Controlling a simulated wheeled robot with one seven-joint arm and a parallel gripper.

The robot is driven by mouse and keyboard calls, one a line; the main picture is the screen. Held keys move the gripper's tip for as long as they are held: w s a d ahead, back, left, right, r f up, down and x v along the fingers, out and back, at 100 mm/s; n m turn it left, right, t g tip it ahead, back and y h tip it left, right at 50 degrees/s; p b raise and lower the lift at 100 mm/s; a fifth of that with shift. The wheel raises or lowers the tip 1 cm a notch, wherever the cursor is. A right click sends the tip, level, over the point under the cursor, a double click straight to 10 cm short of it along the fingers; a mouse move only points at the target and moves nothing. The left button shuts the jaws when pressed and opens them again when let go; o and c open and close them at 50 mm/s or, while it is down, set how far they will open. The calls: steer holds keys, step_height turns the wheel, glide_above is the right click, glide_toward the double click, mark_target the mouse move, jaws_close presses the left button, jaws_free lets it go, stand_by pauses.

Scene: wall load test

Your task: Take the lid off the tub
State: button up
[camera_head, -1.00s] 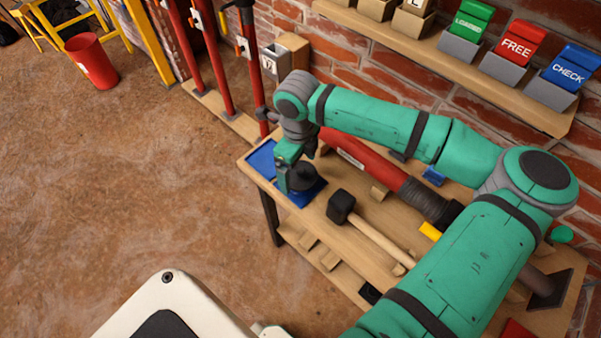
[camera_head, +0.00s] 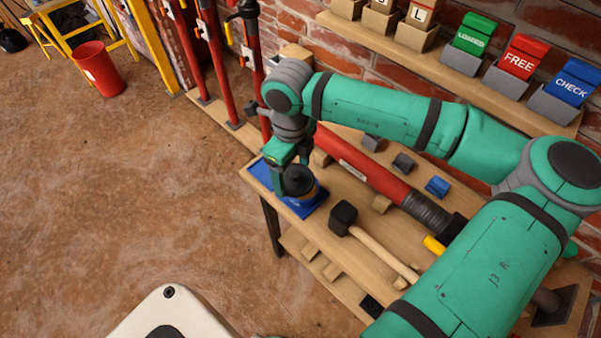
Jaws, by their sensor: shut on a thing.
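The dark round lid (camera_head: 299,180) shows at the left end of the wooden bench, on the tub (camera_head: 309,196), of which only a small blue and tan part shows below it. The tub is over a blue mat (camera_head: 261,172). My gripper (camera_head: 291,176), green and dark, comes down from above at the lid's left side and is shut on the lid. Its fingertips are mostly hidden. I cannot tell whether there is a gap between lid and tub.
A black-headed mallet (camera_head: 344,217) lies on the bench (camera_head: 330,238) just right of the tub. A thick red prop (camera_head: 365,168) lies behind it, with small blocks around. Red upright posts (camera_head: 207,60) stand behind at left. A shelf with coloured bins (camera_head: 478,40) hangs above.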

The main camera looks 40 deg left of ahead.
steer(key=s+r, duration=0.6)
steer(key=s, duration=0.5)
steer(key=shift+s+a+r, duration=0.15)
steer(key=shift+a+r, duration=0.1)
